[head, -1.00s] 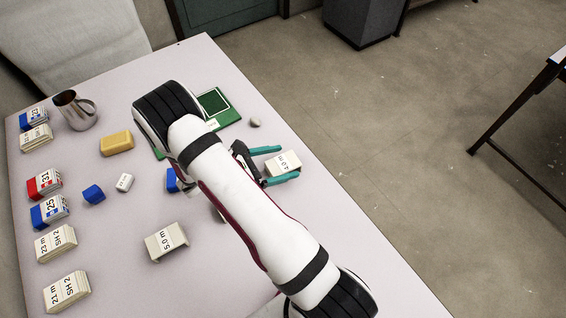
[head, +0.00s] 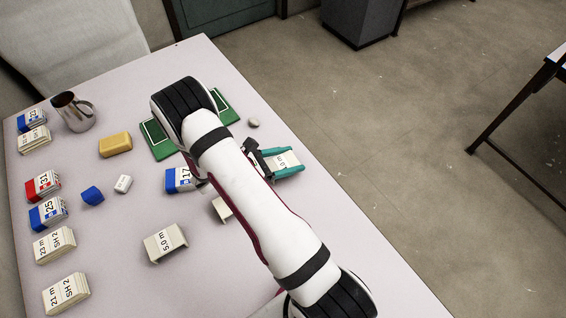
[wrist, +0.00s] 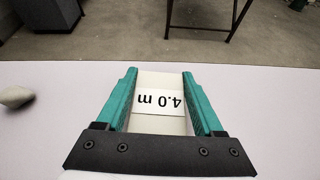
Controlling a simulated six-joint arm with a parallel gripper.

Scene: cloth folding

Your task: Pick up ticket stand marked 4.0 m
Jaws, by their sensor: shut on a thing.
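The ticket stand marked 4.0 m (head: 284,161) is a small cream stand near the right edge of the table. My gripper (head: 287,164) has its teal fingers on both sides of it. In the wrist view the stand (wrist: 159,100) sits between the two fingers (wrist: 160,95), its label upside down. The gripper is shut on the stand. I cannot tell whether the stand is clear of the table. My arm hides part of the table's middle.
Another stand marked 5.0 m (head: 165,242) and a blue-and-white block marked 17 (head: 181,179) stand left of my arm. A green board (head: 160,146) lies behind it, with a grey pebble (head: 253,122) nearby. Several ticket stacks, a yellow sponge (head: 115,144) and a metal jug (head: 74,111) are further left.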

